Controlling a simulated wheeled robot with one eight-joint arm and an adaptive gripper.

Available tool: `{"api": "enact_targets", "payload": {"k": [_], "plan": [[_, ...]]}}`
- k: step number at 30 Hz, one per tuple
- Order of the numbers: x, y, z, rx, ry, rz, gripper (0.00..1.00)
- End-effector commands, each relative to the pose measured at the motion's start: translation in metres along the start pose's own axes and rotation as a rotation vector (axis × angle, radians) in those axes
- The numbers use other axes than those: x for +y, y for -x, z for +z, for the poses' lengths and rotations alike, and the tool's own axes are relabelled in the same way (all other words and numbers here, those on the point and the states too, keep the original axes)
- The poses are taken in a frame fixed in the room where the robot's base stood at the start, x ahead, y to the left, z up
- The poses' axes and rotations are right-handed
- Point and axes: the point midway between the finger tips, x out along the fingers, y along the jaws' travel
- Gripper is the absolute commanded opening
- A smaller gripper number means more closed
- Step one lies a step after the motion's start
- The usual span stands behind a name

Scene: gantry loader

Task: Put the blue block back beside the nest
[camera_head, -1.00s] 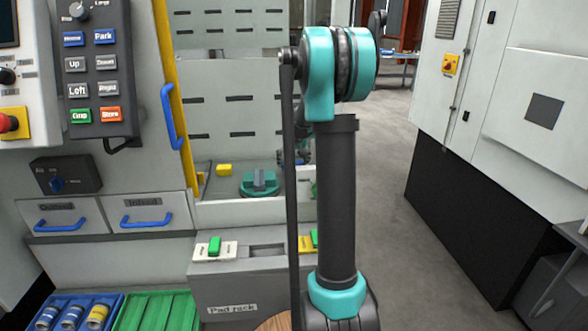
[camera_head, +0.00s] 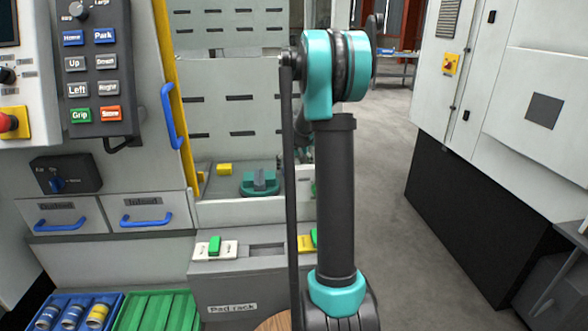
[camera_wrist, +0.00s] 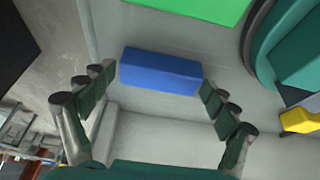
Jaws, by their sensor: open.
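The blue block (camera_wrist: 160,72) lies on a pale grey surface in the wrist view. My open gripper (camera_wrist: 159,84) has one finger near each end of it, with small visible gaps. Whether the fingertips are level with the block is hard to tell. A round teal fixture, seemingly the nest, (camera_wrist: 292,55) is to the right of the block in the wrist view. It also shows in the head view (camera_head: 260,184) inside the machine with a grey piece on top. In the head view the blue block and my fingertips are hidden behind my arm.
A pale wall (camera_wrist: 165,140) runs close below. The pad rack (camera_head: 232,290) stands in front of the machine.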

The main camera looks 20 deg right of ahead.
Motion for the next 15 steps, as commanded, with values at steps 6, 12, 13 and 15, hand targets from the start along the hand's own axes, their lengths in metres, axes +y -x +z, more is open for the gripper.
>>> {"api": "enact_targets", "payload": {"k": [6,12,13,15], "plan": [[0.0,0.023,0.0,0.0,0.0,0.0,0.87],[0.0,0.064,0.0,0.0,0.0,0.0,0.87],[0.0,0.07,0.0,0.0,0.0,0.0,0.87],[0.0,0.084,0.0,0.0,0.0,0.0,0.87]]}}
